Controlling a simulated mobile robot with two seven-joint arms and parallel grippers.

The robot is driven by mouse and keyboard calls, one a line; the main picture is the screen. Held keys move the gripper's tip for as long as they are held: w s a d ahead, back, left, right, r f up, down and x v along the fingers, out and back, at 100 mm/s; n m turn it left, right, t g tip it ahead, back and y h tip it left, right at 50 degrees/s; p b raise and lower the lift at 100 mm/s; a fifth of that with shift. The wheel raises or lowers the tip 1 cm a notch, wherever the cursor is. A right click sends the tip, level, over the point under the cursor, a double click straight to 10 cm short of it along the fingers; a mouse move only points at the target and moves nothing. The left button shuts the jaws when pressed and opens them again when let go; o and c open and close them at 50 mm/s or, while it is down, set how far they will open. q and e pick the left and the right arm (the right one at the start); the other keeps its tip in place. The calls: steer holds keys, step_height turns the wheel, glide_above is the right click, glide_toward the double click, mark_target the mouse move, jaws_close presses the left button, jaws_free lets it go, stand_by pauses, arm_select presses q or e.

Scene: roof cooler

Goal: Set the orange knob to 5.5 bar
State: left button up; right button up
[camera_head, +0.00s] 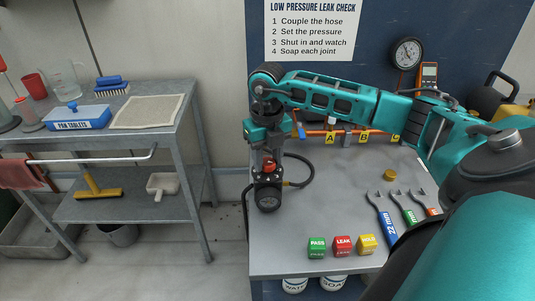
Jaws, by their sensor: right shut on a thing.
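The orange knob (269,166) sits on top of a small dark regulator at the left side of the grey bench. My right gripper (268,160) comes down from above and is shut on the knob, hiding much of it. A round black gauge (268,198) faces me just below the knob. Its needle and numbers are too small to read. My left gripper is not in view.
A dark hose (308,172) loops behind the regulator. Green, red and yellow blocks (342,246) stand along the bench's front edge. Several wrenches (382,220) lie at the right. A metal cart (186,140) stands at the left, across a gap.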

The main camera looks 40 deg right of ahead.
steer(key=m+p, duration=0.1)
steer(key=m, duration=0.3)
steer(key=shift+r+m, duration=0.1)
steer(key=shift+m, duration=0.2)
steer(key=m+p, duration=0.1)
steer(key=m, duration=0.2)
steer(key=shift+m, duration=0.4)
steer(key=m, duration=0.2)
steer(key=shift+m+p, duration=0.3)
steer(key=m, duration=0.3)
steer(key=shift+m, duration=0.3)
steer(key=m, duration=0.9)
steer(key=shift+m, duration=2)
